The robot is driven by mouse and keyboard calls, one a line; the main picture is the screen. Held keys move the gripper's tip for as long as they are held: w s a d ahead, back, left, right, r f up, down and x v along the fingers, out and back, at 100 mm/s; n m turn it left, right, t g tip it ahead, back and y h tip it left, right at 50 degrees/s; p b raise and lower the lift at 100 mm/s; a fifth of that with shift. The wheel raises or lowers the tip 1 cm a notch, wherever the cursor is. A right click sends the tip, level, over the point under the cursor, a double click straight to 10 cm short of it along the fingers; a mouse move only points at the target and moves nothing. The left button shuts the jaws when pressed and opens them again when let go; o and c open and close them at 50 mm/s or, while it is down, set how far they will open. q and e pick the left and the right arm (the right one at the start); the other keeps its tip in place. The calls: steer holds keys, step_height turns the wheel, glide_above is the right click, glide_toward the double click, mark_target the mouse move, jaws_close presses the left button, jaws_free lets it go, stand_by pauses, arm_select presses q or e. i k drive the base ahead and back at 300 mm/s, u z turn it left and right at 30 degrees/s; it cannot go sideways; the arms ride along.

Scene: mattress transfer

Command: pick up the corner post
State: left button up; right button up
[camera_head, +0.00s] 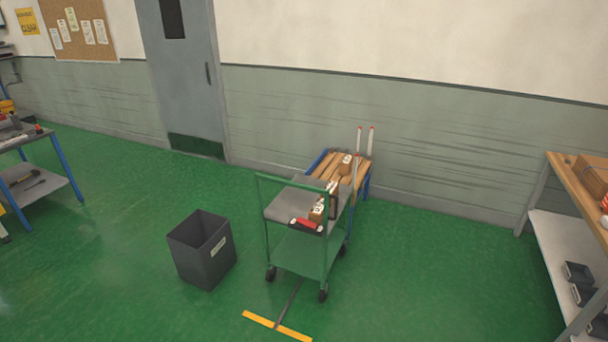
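Two thin upright white posts with red tips stand at the back of the low wooden-slatted frame: a left post (359,143) and a right post (371,143). They look most like corner posts, but I cannot tell for certain which thing is the corner post. The slatted frame (326,165) has blue edges and is partly hidden by a green cart (264,222). On the cart's grey top (287,204) are a red-and-black item (305,223) and small brown-and-white items (318,212), too small to make out. Neither gripper is in view.
A dark open bin (203,262) stands left of the cart. A workbench (565,185) with a lower shelf is at the right edge, and a blue-legged table (62,165) at the left. A grey door (185,80) is behind.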

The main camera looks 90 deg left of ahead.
mark_target(356, 155)
steer(key=u, duration=4.15)
steer(key=i, duration=0.1)
steer(key=z, duration=2.05)
steer(key=i, duration=1.15)
steer(key=u, duration=0.75)
steer(key=i, duration=0.8)
steer(key=z, duration=0.05)
